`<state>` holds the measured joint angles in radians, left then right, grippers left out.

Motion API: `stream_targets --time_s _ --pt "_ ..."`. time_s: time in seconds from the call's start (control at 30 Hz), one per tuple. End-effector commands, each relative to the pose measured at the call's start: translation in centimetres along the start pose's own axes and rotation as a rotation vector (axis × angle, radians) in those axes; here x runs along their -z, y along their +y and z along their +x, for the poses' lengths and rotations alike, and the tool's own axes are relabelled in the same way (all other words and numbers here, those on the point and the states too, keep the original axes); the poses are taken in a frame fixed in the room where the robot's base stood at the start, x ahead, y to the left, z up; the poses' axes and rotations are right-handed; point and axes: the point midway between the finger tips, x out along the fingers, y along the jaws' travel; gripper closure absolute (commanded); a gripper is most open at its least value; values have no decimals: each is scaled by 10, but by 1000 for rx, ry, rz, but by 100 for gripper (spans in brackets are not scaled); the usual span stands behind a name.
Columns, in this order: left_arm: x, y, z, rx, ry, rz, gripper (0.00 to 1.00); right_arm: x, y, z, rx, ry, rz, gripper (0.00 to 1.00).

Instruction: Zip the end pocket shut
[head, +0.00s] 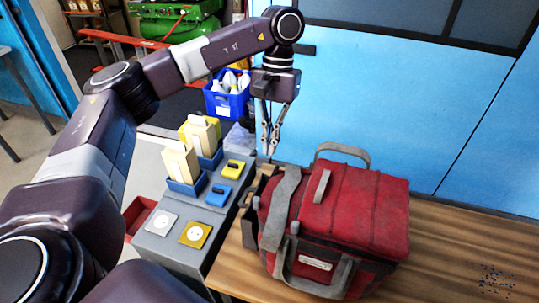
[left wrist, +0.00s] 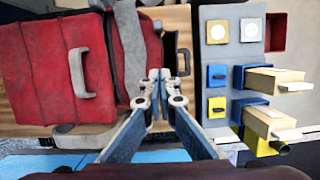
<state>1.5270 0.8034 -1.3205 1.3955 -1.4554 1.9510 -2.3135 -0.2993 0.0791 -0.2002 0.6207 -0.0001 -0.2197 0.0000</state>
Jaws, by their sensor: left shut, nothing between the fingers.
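A red bag (head: 350,210) with grey straps and handles stands on the wooden table. It also shows in the left wrist view (left wrist: 35,70). Its end (left wrist: 153,42) faces the grey panel unit; small grey and dark parts show along it. I cannot make out the end pocket's zip or tell how far it is closed. My left gripper (head: 268,152) points down beyond the bag's far left corner, shut and empty. In the left wrist view its fingertips (left wrist: 159,74) meet over the bag's end edge; I cannot tell whether they touch it. My right gripper is out of view.
The grey panel unit (head: 165,249) stands left of the bag, with yellow and blue holders and boxes on it. A blue bin (head: 228,104) sits behind it. A blue wall (head: 420,120) closes the back.

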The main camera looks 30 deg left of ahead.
Motion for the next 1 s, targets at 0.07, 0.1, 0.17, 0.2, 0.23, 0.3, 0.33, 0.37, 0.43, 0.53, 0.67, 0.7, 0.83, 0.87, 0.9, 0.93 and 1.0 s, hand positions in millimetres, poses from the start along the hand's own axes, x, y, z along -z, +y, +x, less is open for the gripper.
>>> stream_targets --time_s 0.07,0.1,0.17,0.2,0.23,0.3,0.33,0.37,0.43,0.53,0.67,0.7,0.83,0.87,0.9,0.93,1.0 --pt "-1 -1 14 3 -4 -1 100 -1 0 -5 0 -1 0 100" --pt "-1 -1 23 3 -5 -2 100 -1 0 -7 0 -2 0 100" --pt "-2 -1 36 3 -5 -1 100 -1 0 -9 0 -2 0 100" --pt "-2 -1 44 3 -4 -2 100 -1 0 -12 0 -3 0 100" --pt "-2 -1 51 3 -4 -2 100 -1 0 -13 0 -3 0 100" --pt "-2 -1 66 2 -5 -2 100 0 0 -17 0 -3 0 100" --pt "-2 -1 73 3 -5 -2 100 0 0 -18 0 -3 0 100" --pt "-2 -1 79 2 -4 -2 100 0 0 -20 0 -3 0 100" --pt "-8 -1 83 1 0 -1 100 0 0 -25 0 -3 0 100" --pt "-21 -1 86 1 0 -2 100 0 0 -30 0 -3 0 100" --pt "-32 -1 90 2 -1 -3 100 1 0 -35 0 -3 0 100" --pt "-35 0 91 1 0 -3 100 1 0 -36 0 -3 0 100" --pt "-39 0 93 -1 0 -4 100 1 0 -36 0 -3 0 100" --pt "-39 0 93 -1 0 -4 100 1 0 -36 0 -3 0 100" --pt "-39 0 93 -1 0 -4 100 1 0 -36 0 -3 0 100" --pt "-39 0 94 -1 0 -4 100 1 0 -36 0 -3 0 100" --pt "-39 0 94 0 0 -4 100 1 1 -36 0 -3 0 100"
